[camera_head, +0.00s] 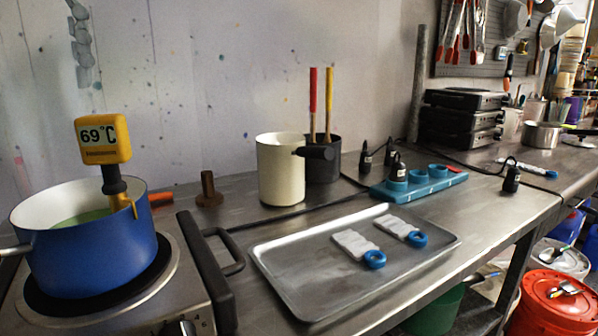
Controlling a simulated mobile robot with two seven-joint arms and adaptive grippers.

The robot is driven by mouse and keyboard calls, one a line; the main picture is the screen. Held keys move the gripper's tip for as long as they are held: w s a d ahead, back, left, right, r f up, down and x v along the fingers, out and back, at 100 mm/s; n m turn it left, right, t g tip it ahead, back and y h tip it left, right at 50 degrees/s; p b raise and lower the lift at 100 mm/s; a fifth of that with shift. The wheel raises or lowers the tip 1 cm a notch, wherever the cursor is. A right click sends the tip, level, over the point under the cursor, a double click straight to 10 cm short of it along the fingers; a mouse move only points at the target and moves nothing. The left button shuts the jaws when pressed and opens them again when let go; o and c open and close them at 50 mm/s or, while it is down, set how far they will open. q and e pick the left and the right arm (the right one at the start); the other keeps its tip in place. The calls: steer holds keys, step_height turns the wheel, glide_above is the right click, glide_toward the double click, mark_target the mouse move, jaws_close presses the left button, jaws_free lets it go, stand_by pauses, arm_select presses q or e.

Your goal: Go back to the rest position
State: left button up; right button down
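Neither of my grippers shows in the head view, and no part of my arms is in the picture. What they hold, if anything, cannot be seen. A blue pot (92,255) with greenish liquid stands on a hot plate (150,306) at the left. A yellow thermometer (103,142) reading 69 °C is clipped to its rim. A metal tray (290,268) lies at the middle front of the bench and bears two white pieces with blue rings, the left one (355,244) and the right one (402,230).
A cream pitcher (281,172) stands beside a dark pot (325,165) holding a red and a yellow stick. A blue holder (425,187) and small black bottles stand right of them. Black cables cross the bench. Buckets, one red (553,306), stand below at the right.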

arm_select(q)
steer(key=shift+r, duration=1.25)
